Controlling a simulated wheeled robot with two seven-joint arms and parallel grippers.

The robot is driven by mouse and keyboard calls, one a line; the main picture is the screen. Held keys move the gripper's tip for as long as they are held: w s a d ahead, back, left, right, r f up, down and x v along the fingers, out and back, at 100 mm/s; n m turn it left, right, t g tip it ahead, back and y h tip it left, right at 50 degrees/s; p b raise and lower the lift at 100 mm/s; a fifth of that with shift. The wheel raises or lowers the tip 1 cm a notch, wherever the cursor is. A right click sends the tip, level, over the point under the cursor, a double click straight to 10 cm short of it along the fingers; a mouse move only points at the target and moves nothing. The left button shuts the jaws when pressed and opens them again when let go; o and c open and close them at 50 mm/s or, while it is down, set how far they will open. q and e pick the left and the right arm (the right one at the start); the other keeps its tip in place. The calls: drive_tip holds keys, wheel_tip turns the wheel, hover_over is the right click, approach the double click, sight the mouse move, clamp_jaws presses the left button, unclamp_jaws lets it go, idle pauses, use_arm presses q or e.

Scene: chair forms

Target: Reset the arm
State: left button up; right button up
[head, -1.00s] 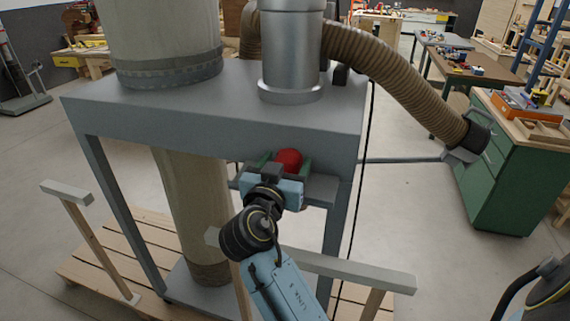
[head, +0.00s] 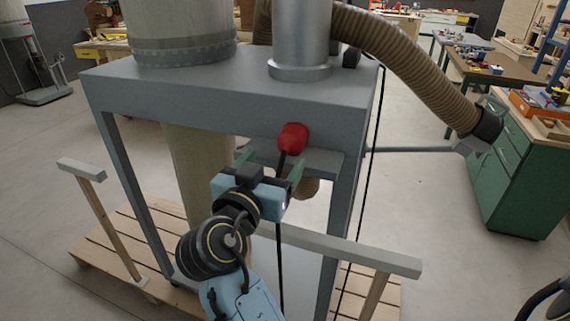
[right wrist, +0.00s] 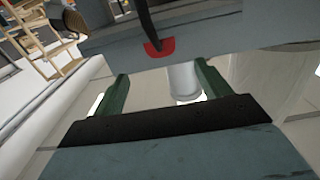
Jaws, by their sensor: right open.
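My right gripper (head: 270,166) is at the centre of the head view, its two green fingers spread apart with nothing between them. It is below and slightly left of a red part (head: 293,138) on the front of a grey machine frame (head: 225,105), apart from it. A black cable or rod hangs down from the red part and passes behind the gripper. In the right wrist view the open fingers (right wrist: 160,88) point toward the frame, and the red part (right wrist: 158,46) shows beyond and above them. My left gripper is not seen.
A grey rail on wooden posts (head: 345,250) crosses close to my right arm. A ribbed brown hose (head: 415,65) runs to the right. A green cabinet (head: 525,185) stands at right. Wooden pallet slats (head: 125,235) lie under the machine; open floor is at left.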

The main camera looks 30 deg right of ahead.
drive_tip(key=shift+s+a, duration=0.35)
drive_tip(key=shift+a, duration=0.15)
